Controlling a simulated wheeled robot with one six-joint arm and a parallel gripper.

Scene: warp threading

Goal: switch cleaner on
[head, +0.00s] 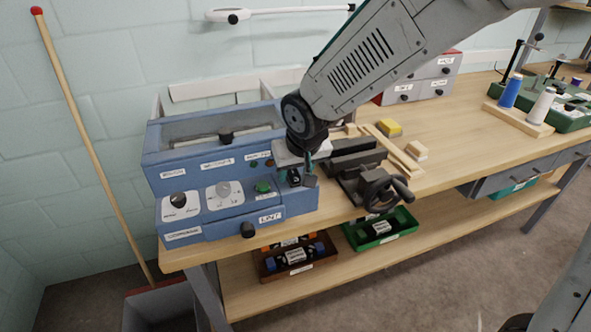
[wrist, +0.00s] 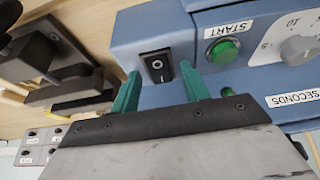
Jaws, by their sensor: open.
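The cleaner is a blue bench machine (head: 165,178) at the left end of the bench, with an open-topped basin behind a sloped control panel. In the wrist view its black rocker switch (wrist: 156,67), marked O and I, is on the blue panel beside the green START button (wrist: 223,51). Which side of the rocker is pressed I cannot tell. My gripper (wrist: 159,72) is open, its two teal fingers pointing at the panel, one on each side of the switch. Whether they touch the panel is unclear. In the head view my gripper (head: 303,172) is at the machine's right end.
A grey dial (wrist: 300,50) labelled SECONDS is past START. A dark vise (head: 362,172) with a handwheel stands just right of my gripper. Thread spools (head: 510,91) stand farther right. A green tray (head: 405,232) is on the shelf below. A wooden pole (head: 92,140) leans at left.

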